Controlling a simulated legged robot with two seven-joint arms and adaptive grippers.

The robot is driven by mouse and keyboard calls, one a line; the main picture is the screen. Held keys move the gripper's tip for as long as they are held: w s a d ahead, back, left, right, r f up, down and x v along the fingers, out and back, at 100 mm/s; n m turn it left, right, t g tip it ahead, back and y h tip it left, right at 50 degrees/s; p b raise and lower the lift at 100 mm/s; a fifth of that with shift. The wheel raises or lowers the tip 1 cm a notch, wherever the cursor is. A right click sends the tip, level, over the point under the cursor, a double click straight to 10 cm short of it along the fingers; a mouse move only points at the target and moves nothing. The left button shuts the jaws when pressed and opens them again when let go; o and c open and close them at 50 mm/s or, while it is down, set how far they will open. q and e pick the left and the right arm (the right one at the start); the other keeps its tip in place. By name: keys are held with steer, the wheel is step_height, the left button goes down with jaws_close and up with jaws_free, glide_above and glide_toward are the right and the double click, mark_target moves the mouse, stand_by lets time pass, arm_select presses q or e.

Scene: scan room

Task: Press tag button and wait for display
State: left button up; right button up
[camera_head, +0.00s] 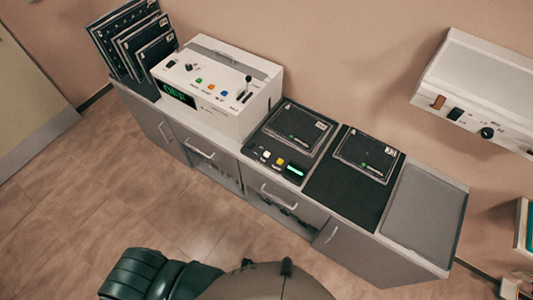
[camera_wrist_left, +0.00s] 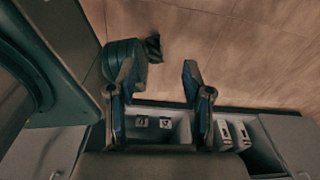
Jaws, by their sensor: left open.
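A black tag reader unit (camera_head: 262,140) lies on the counter, with a flat dark cassette (camera_head: 298,124) on it. Along its front edge are a few small buttons, among them a yellow one (camera_head: 279,161) and a white one (camera_head: 266,154). Their labels are too small to read, so I cannot tell which is the tag button. A small display (camera_head: 295,171) at the right end of this row is lit pale green. My left gripper (camera_wrist_left: 160,82) shows only in the left wrist view, open and empty, above the cabinet fronts and floor. My right gripper is not in view.
A white console (camera_head: 222,95) with coloured buttons, a lever and a green-lit display (camera_head: 180,94) stands left of the reader. Upright cassettes (camera_head: 135,45) fill a rack further left. A second cassette (camera_head: 367,155) lies on a black mat. The grey tray (camera_head: 425,210) is empty. A white wall unit (camera_head: 475,85) hangs right.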

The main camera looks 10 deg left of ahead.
arm_select(q)
jaws_close()
stand_by(1.1)
